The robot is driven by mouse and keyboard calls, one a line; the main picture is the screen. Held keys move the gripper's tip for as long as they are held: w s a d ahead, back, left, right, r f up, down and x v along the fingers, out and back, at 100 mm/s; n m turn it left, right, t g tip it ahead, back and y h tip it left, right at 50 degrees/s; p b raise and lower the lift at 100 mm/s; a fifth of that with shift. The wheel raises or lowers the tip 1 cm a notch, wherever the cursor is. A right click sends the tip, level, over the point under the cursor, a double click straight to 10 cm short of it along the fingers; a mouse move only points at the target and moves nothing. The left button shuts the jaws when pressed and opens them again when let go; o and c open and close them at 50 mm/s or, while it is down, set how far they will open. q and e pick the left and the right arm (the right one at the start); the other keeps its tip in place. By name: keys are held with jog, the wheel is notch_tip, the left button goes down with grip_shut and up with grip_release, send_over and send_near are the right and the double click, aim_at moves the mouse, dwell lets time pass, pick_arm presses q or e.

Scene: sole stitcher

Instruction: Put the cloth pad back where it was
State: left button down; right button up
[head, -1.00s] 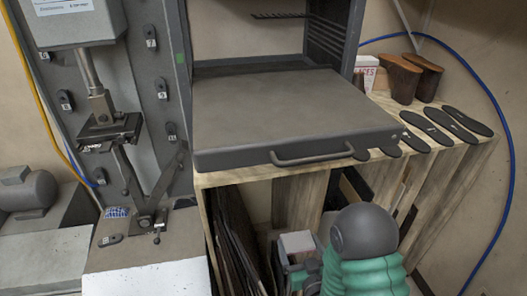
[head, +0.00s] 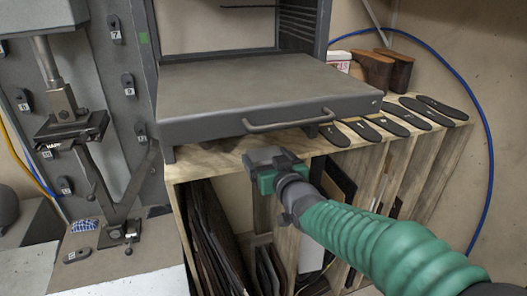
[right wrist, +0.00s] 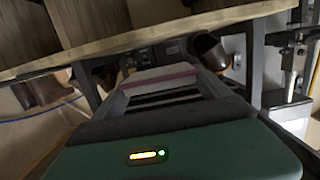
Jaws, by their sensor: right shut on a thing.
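My right gripper (head: 272,160) is in front of the wooden bench's front edge, just below the handle of the grey drawer or tray. In the right wrist view its jaws (right wrist: 168,92) are shut on a pale, flat pad with a reddish stripe (right wrist: 160,74), which looks like the cloth pad. In the head view the gripper hides most of the pad. A small blue-and-white checked item (head: 83,225) lies at lower left by the press foot; I cannot tell if it is cloth. My left gripper is not in view.
The grey tray (head: 260,90) with its handle (head: 290,122) sits on the wooden bench (head: 215,165). Several dark soles (head: 405,115) lie right of it, with brown boots (head: 385,70) behind. Upright sheets (head: 212,230) stand below. A press (head: 75,125) is at left.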

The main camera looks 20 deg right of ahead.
jog(key=w+d+p, duration=0.1)
jog(key=w, duration=0.3)
jog(key=w+d+f, duration=0.1)
jog(key=w, duration=0.3)
jog(key=w+d+p, duration=0.1)
jog(key=w, duration=0.3)
jog(key=shift+w+d+f+p, duration=0.15)
jog(key=shift+w+f+p, duration=0.1)
jog(key=shift+w+p, duration=0.1)
jog(key=shift+w+d+f, duration=0.1)
jog(key=shift+w+f, duration=0.15)
notch_tip(320, 180, down, 2)
jog(key=shift+s+f, duration=0.15)
jog(key=shift+f, duration=0.4)
jog(key=o, duration=1.2)
jog(key=shift+c, duration=0.2)
